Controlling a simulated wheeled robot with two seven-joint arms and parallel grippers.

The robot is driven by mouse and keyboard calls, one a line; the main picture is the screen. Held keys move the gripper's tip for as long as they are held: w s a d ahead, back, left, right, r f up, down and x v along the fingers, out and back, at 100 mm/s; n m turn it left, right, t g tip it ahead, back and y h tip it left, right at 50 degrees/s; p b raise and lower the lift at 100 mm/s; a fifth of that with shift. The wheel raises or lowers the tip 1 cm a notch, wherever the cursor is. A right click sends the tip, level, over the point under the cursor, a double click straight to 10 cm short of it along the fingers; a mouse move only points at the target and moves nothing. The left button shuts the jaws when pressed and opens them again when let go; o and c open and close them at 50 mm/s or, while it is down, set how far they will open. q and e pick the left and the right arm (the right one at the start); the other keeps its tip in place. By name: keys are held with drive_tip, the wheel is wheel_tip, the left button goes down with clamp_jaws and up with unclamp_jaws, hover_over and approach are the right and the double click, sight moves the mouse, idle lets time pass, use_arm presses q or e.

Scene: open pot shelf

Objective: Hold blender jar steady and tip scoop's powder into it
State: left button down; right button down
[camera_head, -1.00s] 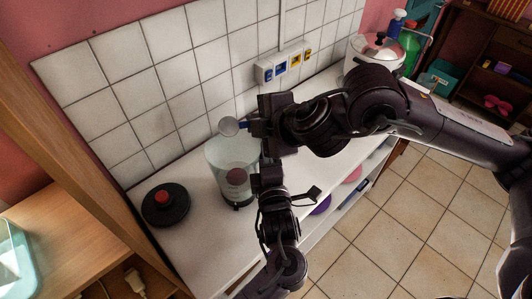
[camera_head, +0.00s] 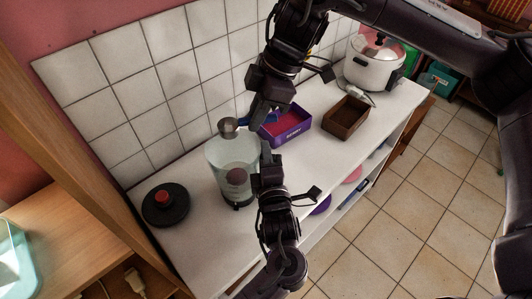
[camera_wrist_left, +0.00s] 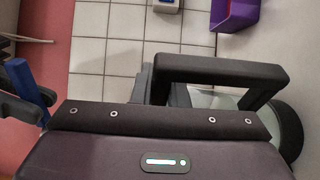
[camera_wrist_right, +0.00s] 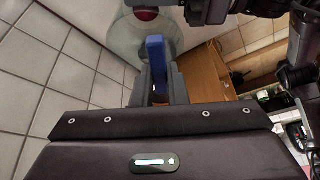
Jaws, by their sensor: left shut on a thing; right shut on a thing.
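The clear blender jar (camera_head: 220,160) stands upright on the white counter, with a dark reddish round shape (camera_head: 237,177) showing in its lower part. My left gripper (camera_head: 264,158) is shut on the jar's black handle (camera_wrist_left: 215,68) at its right side. My right gripper (camera_head: 257,112) is shut on the scoop's blue handle (camera_wrist_right: 155,62). The scoop's grey cup (camera_head: 228,126) is above the jar's mouth and looks tilted; I cannot tell whether powder is left in it. The blue handle also shows at the left of the left wrist view (camera_wrist_left: 28,80).
A black lid with a red knob (camera_head: 166,207) lies left of the jar. A purple box (camera_head: 290,130), a brown tray (camera_head: 345,118) and a white cooker (camera_head: 374,66) stand to the right. The tiled wall (camera_head: 130,85) is close behind.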

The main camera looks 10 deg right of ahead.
use_arm(q)
drive_tip(key=shift+f, duration=0.1)
drive_tip(key=c, duration=1.3)
unclamp_jaws()
drive_tip(key=shift+c, duration=0.2)
drive_tip(key=s, duration=1.2)
